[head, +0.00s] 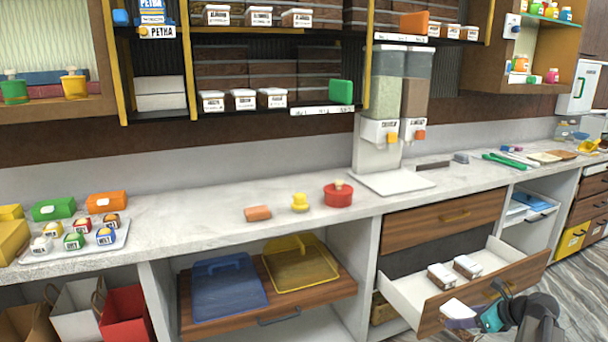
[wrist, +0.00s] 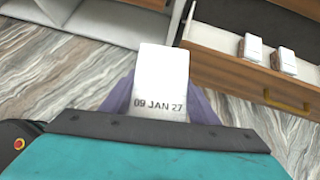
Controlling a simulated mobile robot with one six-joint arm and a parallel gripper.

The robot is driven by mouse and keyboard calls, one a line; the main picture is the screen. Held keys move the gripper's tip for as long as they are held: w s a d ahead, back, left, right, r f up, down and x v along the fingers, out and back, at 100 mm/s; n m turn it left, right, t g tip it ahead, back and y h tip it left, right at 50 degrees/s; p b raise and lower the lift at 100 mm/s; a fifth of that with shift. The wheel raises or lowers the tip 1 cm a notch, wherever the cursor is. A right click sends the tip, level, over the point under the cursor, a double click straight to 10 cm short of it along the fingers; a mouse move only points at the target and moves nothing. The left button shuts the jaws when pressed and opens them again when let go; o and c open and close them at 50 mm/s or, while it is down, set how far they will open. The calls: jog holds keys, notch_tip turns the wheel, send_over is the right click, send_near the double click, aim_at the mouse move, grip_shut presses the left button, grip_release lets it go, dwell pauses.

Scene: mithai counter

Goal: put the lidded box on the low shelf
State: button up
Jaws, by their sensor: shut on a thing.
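My gripper (head: 468,322) is at the lower right of the head view, in front of the open drawer. Its purple fingers are shut on a lidded box (head: 455,309), whose white top shows. In the wrist view the box (wrist: 160,78) sits between the fingers (wrist: 160,103), and its white face reads "09 JAN 27". It is held above the floor, clear of the drawer. Under the counter, a wooden pull-out shelf (head: 318,297) carries a blue tray and a yellow tray. Below it is a white bay floor, also in the wrist view (wrist: 98,22). I cannot tell which is the low shelf.
The open drawer (head: 400,299) holds two similar lidded boxes (head: 440,276) (head: 467,266). The counter (head: 205,205) bears a dispenser, a red pot and a tray of small jars. Paper bags stand at lower left. Wall shelves hold more labelled boxes. The striped floor (wrist: 60,90) is clear.

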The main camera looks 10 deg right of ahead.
jog(key=w+a+r+n+g+y+b, duration=0.1)
jog(key=w+a+r+b, duration=0.2)
jog(key=a, duration=0.5)
jog(key=w+a+r+n+y, duration=0.1)
jog(key=w+a+r+n, duration=0.15)
jog(key=w+a, duration=0.4)
jog(key=w+a+r+n+g+y+b, duration=0.1)
jog(key=w+a+r+b, duration=0.2)
jog(key=a, duration=0.6)
jog(key=a+r+m+t+h+b, duration=0.1)
jog(key=a+r+m+h, duration=0.1)
jog(key=a+r, duration=0.3)
jog(key=s+a+r+m+t+h+b, duration=0.1)
jog(key=a+r+m, duration=0.2)
jog(key=a, duration=0.7)
notch_tip(320, 180, up, 2)
jog(key=shift+a+r+m+h, duration=0.25)
jog(key=shift+a+m+h, duration=0.1)
jog(key=shift+a+h, duration=0.05)
